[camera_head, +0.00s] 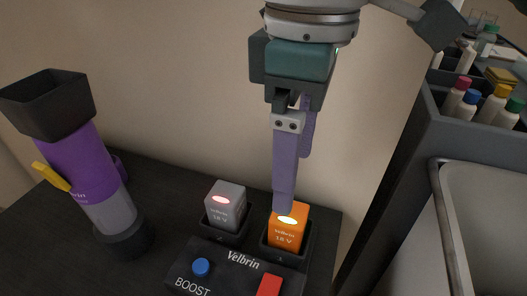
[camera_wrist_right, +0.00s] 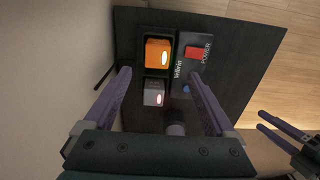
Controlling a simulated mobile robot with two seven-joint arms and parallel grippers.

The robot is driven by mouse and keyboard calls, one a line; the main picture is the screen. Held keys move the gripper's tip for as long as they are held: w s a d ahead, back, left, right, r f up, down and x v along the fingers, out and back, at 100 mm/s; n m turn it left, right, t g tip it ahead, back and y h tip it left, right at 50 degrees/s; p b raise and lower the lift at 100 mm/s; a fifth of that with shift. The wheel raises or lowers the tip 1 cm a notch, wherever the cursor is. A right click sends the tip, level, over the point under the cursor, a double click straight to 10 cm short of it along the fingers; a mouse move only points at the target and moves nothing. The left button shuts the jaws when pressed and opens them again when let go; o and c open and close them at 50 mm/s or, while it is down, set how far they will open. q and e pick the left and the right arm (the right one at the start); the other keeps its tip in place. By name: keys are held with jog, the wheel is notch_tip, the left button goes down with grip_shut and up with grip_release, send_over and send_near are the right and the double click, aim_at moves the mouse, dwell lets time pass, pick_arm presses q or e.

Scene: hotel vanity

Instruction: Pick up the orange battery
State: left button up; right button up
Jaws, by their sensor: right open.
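The orange battery (camera_head: 288,236) stands upright in the right slot of a dark charger (camera_head: 238,262), its top light glowing yellow. My right gripper (camera_head: 296,185) is above it with fingers pointing down; the nearer fingertip overlaps the battery's top in the head view, and contact cannot be told. In the right wrist view the right gripper (camera_wrist_right: 160,74) is open and empty, with the orange battery (camera_wrist_right: 158,53) beyond and slightly above the gap between its tips. My left gripper (camera_wrist_right: 268,121) shows at the lower right of that view, its two fingers apart.
A grey battery (camera_head: 226,205) with a red light sits in the charger's left slot. The charger has a blue button (camera_head: 201,267) and a red switch (camera_head: 269,286). A purple device (camera_head: 80,165) stands at left. A bottle caddy (camera_head: 470,125) and sink (camera_head: 490,220) are at right.

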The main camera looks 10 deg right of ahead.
aim_at(288, 231)
jog(key=shift+w+d+f, duration=0.1)
jog(key=shift+f, duration=0.5)
jog(key=f, duration=0.3)
jog(key=shift+a+f, duration=0.1)
jog(key=shift+a, duration=0.1)
jog(key=f, duration=0.5)
jog(key=shift+w+d+f+b, duration=0.1)
jog(key=shift+d+f+b, duration=0.2)
jog(key=shift+b, duration=0.1)
jog(key=shift+r, duration=0.1)
grip_shut()
